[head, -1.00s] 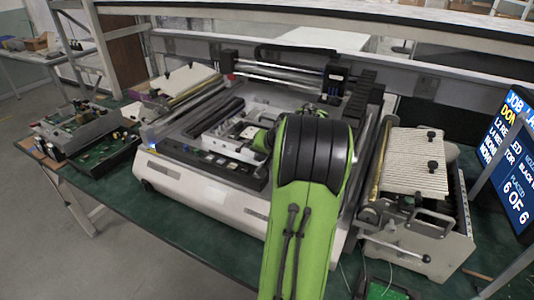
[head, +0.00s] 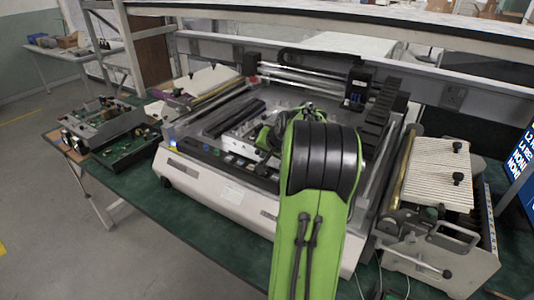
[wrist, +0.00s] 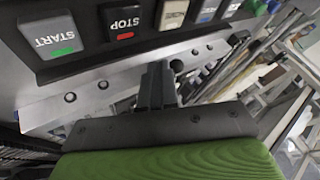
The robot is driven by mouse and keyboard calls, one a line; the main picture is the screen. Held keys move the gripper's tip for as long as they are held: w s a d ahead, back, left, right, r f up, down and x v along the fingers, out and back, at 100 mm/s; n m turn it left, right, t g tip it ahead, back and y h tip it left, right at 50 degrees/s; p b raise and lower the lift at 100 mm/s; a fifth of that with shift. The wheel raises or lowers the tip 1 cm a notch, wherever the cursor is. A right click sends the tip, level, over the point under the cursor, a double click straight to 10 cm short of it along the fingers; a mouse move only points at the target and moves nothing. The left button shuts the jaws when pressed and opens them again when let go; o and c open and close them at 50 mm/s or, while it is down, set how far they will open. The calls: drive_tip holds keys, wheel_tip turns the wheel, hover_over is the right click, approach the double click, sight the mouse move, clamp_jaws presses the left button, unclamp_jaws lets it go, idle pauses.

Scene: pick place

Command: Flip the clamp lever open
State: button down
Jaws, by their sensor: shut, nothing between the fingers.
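My gripper (wrist: 158,88) shows in the wrist view as two dark fingers close together, shut and empty. It is just below the button panel of the pick-and-place machine (head: 225,192), in front of a pale metal rail. In the head view my green and black arm reaches over the machine's front and hides the fingertips. I cannot clearly make out the clamp lever. A small round black knob (wrist: 177,65) shows just right of the fingertips; I cannot tell whether it belongs to the clamp.
The panel has a START button (wrist: 50,36) and a STOP button (wrist: 122,20) close to the gripper. A ribbed fixture (head: 440,175) with a black-knobbed rod (head: 425,266) stands at right. Circuit boards (head: 120,155) lie at left on the green bench (head: 160,225).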

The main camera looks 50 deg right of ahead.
drive_tip(key=shift+w+a+m, duration=0.2)
drive_tip(key=shift+m, duration=0.2)
drive_tip(key=shift+w+a+m+g+h, duration=0.4)
drive_tip(key=shift+w+m+g+h, duration=0.25)
drive_tip(key=shift+m+h, duration=0.4)
drive_tip(key=shift+w+a+m+g+h, duration=0.2)
drive_tip(key=shift+w+m+g, duration=0.3)
drive_tip(key=shift+m, duration=0.55)
drive_tip(key=w+m+g+p, duration=0.1)
drive_tip(key=m, duration=0.1)
drive_tip(key=w+m+g+h, duration=0.1)
drive_tip(key=shift+r+m+p, duration=0.1)
drive_tip(key=shift+m+p, duration=0.25)
drive_tip(key=shift+m, duration=0.05)
drive_tip(key=w+m+g+p, duration=0.1)
drive_tip(key=m+g+h+p, duration=0.1)
drive_tip(key=m+p, duration=0.1)
drive_tip(key=shift+w+d+r+m+g, duration=0.1)
drive_tip(key=shift+w+d+m+g, duration=0.2)
drive_tip(key=shift+w+d+g, duration=0.1)
drive_tip(key=shift+w+d+m+g+p, duration=0.3)
drive_tip(key=shift+w+m+g+p, duration=0.4)
drive_tip(key=shift+m, duration=0.5)
drive_tip(key=shift+w+d+f+p, duration=0.2)
drive_tip(key=shift+w+d+p, duration=0.1)
drive_tip(key=shift+d, duration=0.15)
